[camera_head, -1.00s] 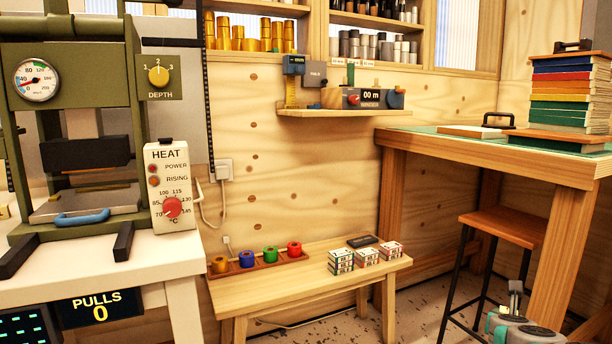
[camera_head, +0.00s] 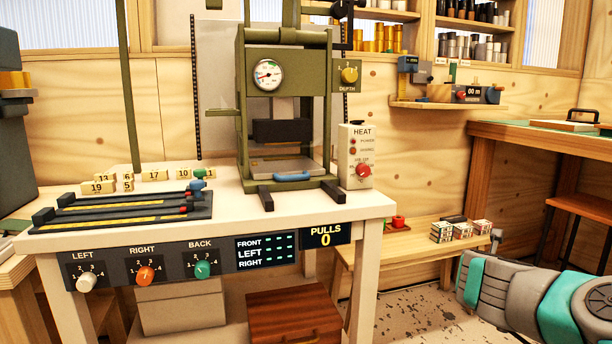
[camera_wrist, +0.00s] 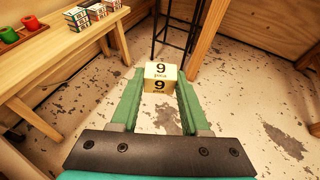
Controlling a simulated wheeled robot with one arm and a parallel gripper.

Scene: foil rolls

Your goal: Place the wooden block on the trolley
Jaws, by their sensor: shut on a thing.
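My gripper (camera_wrist: 160,80) shows in the wrist view, its two green fingers shut on a small pale wooden block (camera_wrist: 160,78). The block carries a black "9" on its top and front faces, with small lettering below. It is held at the fingertips with floor visible beyond it. In the head view my grey and teal arm (camera_head: 540,290) reaches in at the lower right; the block cannot be made out there. I cannot identify a trolley in either view.
A white bench (camera_head: 370,208) bears a green press (camera_head: 285,110), a heat box (camera_head: 356,160) and several numbered blocks (camera_head: 155,175). A brown drawer box (camera_head: 295,315) is under it. A low wooden bench (camera_wrist: 40,70) with spools and small boxes stands nearby; a stool (camera_wrist: 180,30) is beyond.

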